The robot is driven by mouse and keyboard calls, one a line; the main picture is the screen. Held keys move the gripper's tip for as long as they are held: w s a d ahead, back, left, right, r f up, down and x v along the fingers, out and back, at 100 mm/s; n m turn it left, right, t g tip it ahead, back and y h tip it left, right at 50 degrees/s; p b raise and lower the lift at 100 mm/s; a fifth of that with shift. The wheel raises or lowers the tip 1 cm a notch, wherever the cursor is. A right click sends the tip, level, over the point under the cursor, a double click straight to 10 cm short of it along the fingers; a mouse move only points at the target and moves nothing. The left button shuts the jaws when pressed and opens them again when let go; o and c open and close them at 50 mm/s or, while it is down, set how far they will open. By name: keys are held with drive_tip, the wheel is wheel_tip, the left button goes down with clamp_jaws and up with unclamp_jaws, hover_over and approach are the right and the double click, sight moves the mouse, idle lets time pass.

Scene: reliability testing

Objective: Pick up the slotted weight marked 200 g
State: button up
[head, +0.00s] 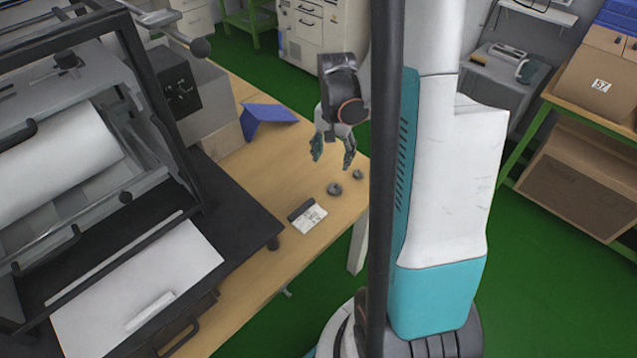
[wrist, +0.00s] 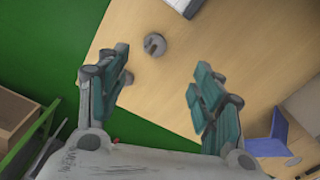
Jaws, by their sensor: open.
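Two small dark grey round weights lie on the wooden table (head: 290,250). The larger weight (head: 335,189) also shows in the wrist view (wrist: 154,44), with a slot in its top. The smaller weight (head: 358,174) lies nearer the table's edge; in the wrist view a grey shape at the left fingertip (wrist: 122,48) looks like it, partly covered. No mark is readable, so I cannot tell which is 200 g. My gripper (head: 332,158) is open and empty, pointing down above the table. In the wrist view its teal-padded fingers (wrist: 158,85) are wide apart, with bare table between them.
A black-and-white device (head: 308,216) lies close to the larger weight. A blue angled object (head: 266,118) stands further back on the table. A large machine with a black frame (head: 245,215) fills the left side. Cardboard boxes (head: 585,180) stand on a green rack at right.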

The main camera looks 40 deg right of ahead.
drive_tip(key=b, duration=0.3)
hover_over(335, 185)
drive_tip(key=a, duration=0.2)
drive_tip(key=f, duration=0.8)
drive_tip(key=shift+s+f, duration=0.35)
drive_tip(key=shift+f, duration=0.05)
drive_tip(key=f+b, duration=0.1)
drive_tip(key=f, duration=0.1)
drive_tip(key=d+f+b, duration=0.1)
drive_tip(key=f+b, duration=0.1)
drive_tip(key=f, duration=0.1)
drive_tip(key=shift+f, duration=0.1)
drive_tip(key=shift+s, duration=0.1)
drive_tip(key=c, duration=1.3)
